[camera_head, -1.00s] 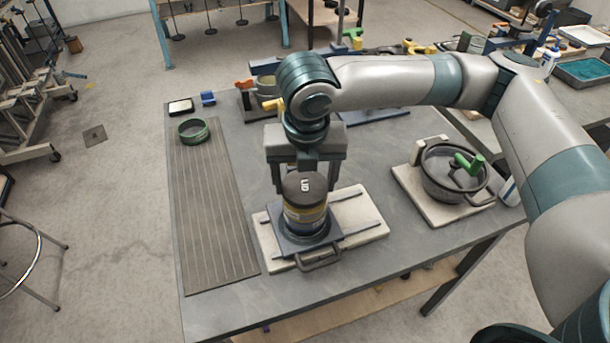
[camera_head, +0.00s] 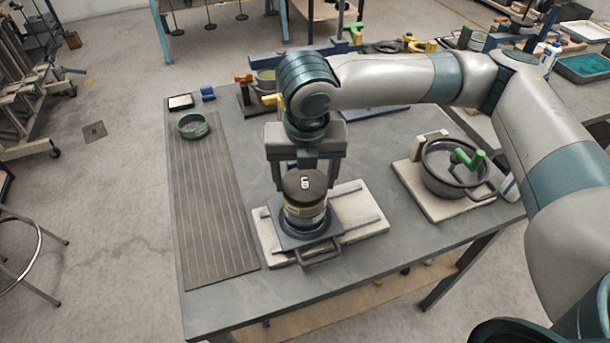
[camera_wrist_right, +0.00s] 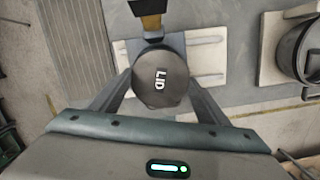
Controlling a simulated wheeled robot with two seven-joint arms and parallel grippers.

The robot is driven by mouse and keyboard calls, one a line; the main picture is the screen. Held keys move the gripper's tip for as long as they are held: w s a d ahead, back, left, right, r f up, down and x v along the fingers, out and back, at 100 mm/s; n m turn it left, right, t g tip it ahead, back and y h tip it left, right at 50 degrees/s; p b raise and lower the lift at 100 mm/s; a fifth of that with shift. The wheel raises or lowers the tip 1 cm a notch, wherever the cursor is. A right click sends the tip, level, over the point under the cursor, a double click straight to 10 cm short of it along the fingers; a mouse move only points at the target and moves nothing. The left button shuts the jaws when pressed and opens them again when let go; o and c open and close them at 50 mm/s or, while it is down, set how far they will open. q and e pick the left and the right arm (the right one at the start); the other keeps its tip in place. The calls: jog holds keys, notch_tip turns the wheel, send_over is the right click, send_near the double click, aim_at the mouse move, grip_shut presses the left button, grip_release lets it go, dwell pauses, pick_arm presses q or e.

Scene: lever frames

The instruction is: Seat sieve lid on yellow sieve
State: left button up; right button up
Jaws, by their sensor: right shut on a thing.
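I cannot tell whether lid and sieve touch all round. The stack stands on a dark blue plate (camera_head: 276,236) with a front handle. My right gripper (camera_head: 305,180) comes from above, its fingers on either side of the lid, shut on it. In the right wrist view the lid (camera_wrist_right: 159,76) lies between the fingers of the gripper (camera_wrist_right: 160,90). My left gripper is not in view.
A pale board with rails (camera_head: 363,207) lies under the plate. A dark pot with a green handle (camera_head: 450,187) stands on another board at right. A grooved mat (camera_head: 212,205) with a green ring (camera_head: 193,126) is at left. Fixtures stand along the back.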

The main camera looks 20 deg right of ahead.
jog(key=shift+f, duration=0.1)
jog(key=o, duration=1.2)
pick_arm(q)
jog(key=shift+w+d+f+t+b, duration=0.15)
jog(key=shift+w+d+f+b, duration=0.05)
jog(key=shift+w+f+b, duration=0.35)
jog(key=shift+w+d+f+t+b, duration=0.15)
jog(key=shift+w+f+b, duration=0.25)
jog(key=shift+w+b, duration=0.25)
pick_arm(e)
jog(key=s+r, duration=0.1)
jog(key=r, duration=0.4)
jog(key=s+r, duration=0.1)
jog(key=r, duration=1.1)
jog(key=shift+s+a+r, duration=0.1)
jog(key=shift+s+a, duration=0.2)
jog(key=shift+s, duration=0.1)
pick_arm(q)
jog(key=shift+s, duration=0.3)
